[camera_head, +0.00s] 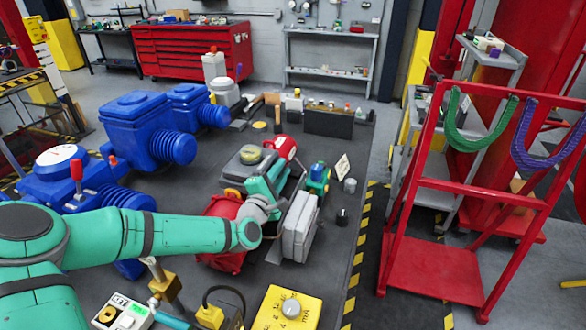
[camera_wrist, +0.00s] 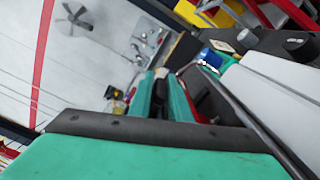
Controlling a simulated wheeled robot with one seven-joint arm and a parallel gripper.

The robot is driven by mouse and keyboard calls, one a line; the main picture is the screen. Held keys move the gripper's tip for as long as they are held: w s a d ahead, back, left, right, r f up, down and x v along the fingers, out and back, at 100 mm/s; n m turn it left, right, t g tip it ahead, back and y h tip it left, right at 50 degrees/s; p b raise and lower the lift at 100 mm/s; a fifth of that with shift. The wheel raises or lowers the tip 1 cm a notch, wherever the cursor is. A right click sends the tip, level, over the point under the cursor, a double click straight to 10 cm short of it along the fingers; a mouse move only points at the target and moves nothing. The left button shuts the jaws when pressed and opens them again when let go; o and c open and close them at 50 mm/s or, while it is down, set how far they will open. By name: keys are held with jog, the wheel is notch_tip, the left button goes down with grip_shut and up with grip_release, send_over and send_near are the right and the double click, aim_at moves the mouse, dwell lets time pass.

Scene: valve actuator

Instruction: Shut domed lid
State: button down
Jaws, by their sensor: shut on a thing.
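My gripper (camera_head: 290,168) is at the middle of the dark table in the head view, pointing away from the camera. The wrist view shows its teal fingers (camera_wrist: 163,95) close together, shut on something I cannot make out. A red rounded body (camera_head: 220,230) lies below my forearm, partly covered by it. A smaller red rounded part (camera_head: 283,147) is at the fingertips. I cannot tell which of these is the domed lid, or how far it stands open.
Grey cases (camera_head: 300,228) stand close to the right of my gripper. A small green and blue device (camera_head: 318,177) is beyond them. Large blue actuators (camera_head: 150,135) fill the left. A yellow box with a dial (camera_head: 285,308) is at the front. A red cart (camera_head: 432,268) stands right.

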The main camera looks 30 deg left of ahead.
jog(key=shift+s+a+f, duration=0.25)
jog(key=shift+a+f, duration=0.15)
jog(key=shift+a, duration=0.1)
jog(key=c, duration=1.8)
grip_release()
jog(key=shift+w, duration=0.1)
jog(key=shift+o, duration=0.2)
jog(key=shift+w+d, duration=0.1)
jog(key=shift+d, duration=0.05)
jog(key=shift+a, duration=0.25)
jog(key=shift+s+d, duration=0.1)
jog(key=shift+s, duration=0.15)
jog(key=v, duration=1)
jog(key=shift+s+d, duration=0.2)
jog(key=shift+d, duration=0.15)
jog(key=shift+w+d+r, duration=0.1)
jog(key=shift+w+r, duration=0.05)
jog(key=shift+w, duration=0.1)
